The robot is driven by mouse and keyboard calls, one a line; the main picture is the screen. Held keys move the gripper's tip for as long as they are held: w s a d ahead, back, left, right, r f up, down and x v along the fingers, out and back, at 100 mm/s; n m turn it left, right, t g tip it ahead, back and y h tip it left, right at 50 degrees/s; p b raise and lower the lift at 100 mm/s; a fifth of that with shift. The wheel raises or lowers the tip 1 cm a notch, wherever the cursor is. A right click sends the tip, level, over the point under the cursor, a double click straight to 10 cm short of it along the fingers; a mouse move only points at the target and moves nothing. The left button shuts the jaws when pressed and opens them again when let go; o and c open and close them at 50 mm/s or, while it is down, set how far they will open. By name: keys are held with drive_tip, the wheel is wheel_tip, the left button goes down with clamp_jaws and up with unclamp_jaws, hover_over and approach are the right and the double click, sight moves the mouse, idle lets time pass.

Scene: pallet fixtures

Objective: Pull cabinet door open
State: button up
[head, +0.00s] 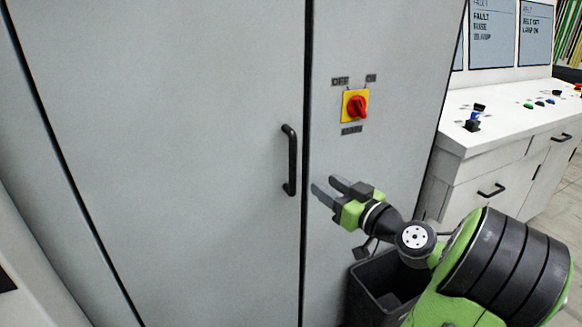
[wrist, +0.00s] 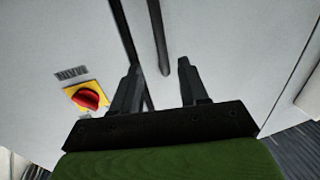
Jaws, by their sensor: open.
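The grey cabinet door (head: 190,130) is closed, with a dark seam along its right edge. Its black vertical bar handle (head: 290,160) is near that seam. My gripper (head: 325,188) is open and empty, just right of the handle's lower end in the head view. In the wrist view the two fingers of my gripper (wrist: 158,68) point toward the cabinet, and the handle (wrist: 158,38) shows beyond them, between the fingertips in the picture. The fingers do not appear to touch the handle; the exact gap in depth is hard to tell.
A red rotary switch on a yellow plate (head: 356,106) is on the panel right of the door; it also shows in the wrist view (wrist: 87,97). A dark open bin (head: 372,290) stands below my arm. A white console (head: 500,140) with drawers and screens is at the right.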

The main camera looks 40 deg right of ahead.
sight(295, 166)
drive_tip(key=w, duration=0.8)
drive_tip(key=w+d+p, duration=0.1)
drive_tip(key=w, duration=0.4)
drive_tip(key=shift+d, duration=0.1)
clamp_jaws()
